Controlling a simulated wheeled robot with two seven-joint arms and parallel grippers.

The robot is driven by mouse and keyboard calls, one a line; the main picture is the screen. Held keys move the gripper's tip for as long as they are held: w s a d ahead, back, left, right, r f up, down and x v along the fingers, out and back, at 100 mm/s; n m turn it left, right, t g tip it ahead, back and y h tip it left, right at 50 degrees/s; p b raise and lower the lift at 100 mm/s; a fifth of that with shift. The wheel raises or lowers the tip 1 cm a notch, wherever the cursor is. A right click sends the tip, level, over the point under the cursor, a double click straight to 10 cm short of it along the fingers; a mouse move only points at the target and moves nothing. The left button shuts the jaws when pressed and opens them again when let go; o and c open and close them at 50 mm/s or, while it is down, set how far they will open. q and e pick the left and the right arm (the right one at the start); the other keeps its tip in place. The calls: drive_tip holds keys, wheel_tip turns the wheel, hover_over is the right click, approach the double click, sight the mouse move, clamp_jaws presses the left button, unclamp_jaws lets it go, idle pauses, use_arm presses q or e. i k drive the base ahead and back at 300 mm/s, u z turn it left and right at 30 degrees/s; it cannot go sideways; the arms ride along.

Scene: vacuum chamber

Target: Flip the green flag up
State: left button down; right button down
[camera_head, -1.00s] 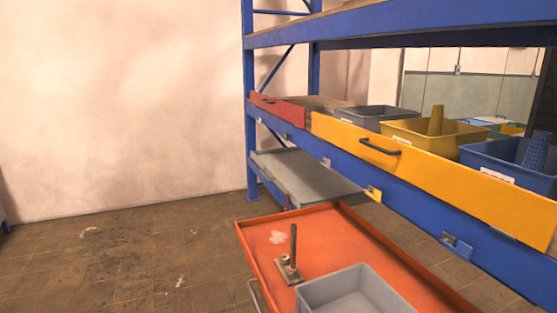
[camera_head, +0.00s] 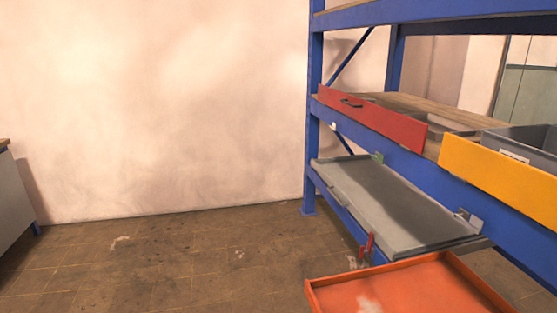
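A small red flag-like piece (camera_head: 368,247) is at the front edge below the grey shelf. Neither of my grippers shows in the head view.
The blue rack (camera_head: 312,150) stands at the right with a red panel (camera_head: 370,118), a yellow panel (camera_head: 495,178) and a grey lower shelf (camera_head: 400,215). An orange tray (camera_head: 430,275) is in front. The floor (camera_head: 180,265) at left is clear. A grey cabinet (camera_head: 12,205) is at the far left.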

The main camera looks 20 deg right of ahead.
sight(381, 159)
drive_tip(key=u, duration=0.05)
drive_tip(key=i, duration=2.4)
drive_tip(key=z, duration=1.45)
drive_tip(key=i, duration=1.5)
drive_tip(key=z, duration=0.9)
